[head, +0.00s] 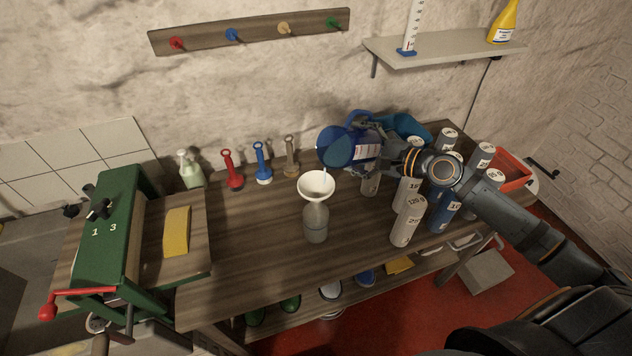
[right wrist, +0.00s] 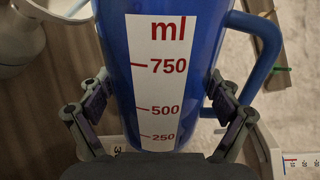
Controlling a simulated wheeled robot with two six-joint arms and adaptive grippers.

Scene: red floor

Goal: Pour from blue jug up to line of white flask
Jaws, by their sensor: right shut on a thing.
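The blue jug (head: 337,148) is tilted with its mouth to the left, above and close to the white funnel (head: 317,184). A thin pale streak below its lip looks like a stream into the funnel. The funnel sits in the neck of the pale translucent flask (head: 316,222), which stands upright on the bench; its line is too small to make out. My right gripper (head: 377,140) is shut on the jug. In the right wrist view its fingers (right wrist: 160,105) flank the jug (right wrist: 118,60), which has a red ml scale. My left gripper is out of view.
Several labelled bottles (head: 407,222) stand right of the flask, under my right arm. A red crate (head: 513,172) is at the bench's right end. Small red (head: 232,172) and blue (head: 262,165) handled items stand at the back. A green press (head: 108,235) is at left.

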